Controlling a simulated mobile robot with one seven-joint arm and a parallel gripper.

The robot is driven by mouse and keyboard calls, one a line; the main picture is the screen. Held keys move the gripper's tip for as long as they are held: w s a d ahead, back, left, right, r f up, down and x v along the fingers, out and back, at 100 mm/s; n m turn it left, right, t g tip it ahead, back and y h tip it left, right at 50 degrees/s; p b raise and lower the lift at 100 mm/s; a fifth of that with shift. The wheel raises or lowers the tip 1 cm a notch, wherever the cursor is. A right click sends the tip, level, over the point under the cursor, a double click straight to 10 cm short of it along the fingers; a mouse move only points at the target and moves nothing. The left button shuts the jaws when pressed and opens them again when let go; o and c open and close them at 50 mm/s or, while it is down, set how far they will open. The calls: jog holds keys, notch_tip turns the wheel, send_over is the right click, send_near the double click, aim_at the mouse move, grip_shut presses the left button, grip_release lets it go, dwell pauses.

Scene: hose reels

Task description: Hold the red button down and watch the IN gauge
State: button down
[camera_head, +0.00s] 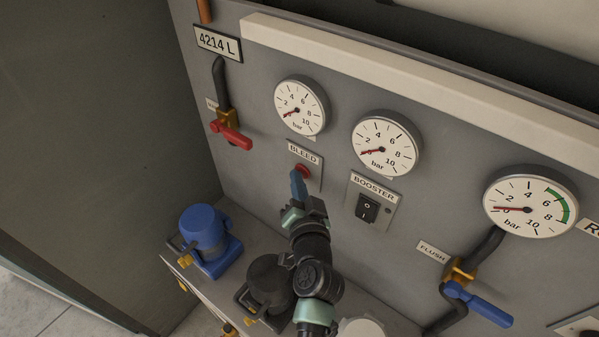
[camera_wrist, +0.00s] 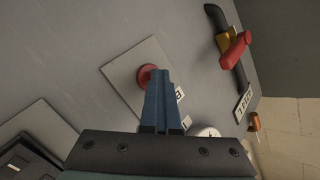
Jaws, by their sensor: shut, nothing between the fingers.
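The red button (camera_head: 304,169) sits on a plate below the BLEED label (camera_head: 304,154); it also shows in the wrist view (camera_wrist: 145,73). My gripper (camera_head: 297,177) is shut and empty, its blue fingertips at the button and covering part of it. In the wrist view the fingertips (camera_wrist: 160,73) overlap the button's right side. I cannot tell whether they touch it or whether it is pressed in. No IN label is readable on a gauge. The left gauge (camera_head: 301,106) and middle gauge (camera_head: 386,144) have red needles pointing lower left, near the low end.
The BOOSTER switch (camera_head: 367,208) is right of my gripper. A red-handled valve (camera_head: 231,133) is to the left, a blue-handled one (camera_head: 478,303) at lower right. A third gauge (camera_head: 529,202) has a green band. A blue capped fitting (camera_head: 204,236) stands on the ledge.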

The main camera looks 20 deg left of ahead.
jog(key=shift+s+a, duration=0.3)
jog(key=shift+s, duration=0.6)
jog(key=s, duration=0.1)
jog(key=s+a+p, duration=0.1)
jog(key=s, duration=0.2)
jog(key=shift+s+a+p, duration=0.3)
jog(key=shift+s+a, duration=0.05)
jog(key=shift+a, duration=0.05)
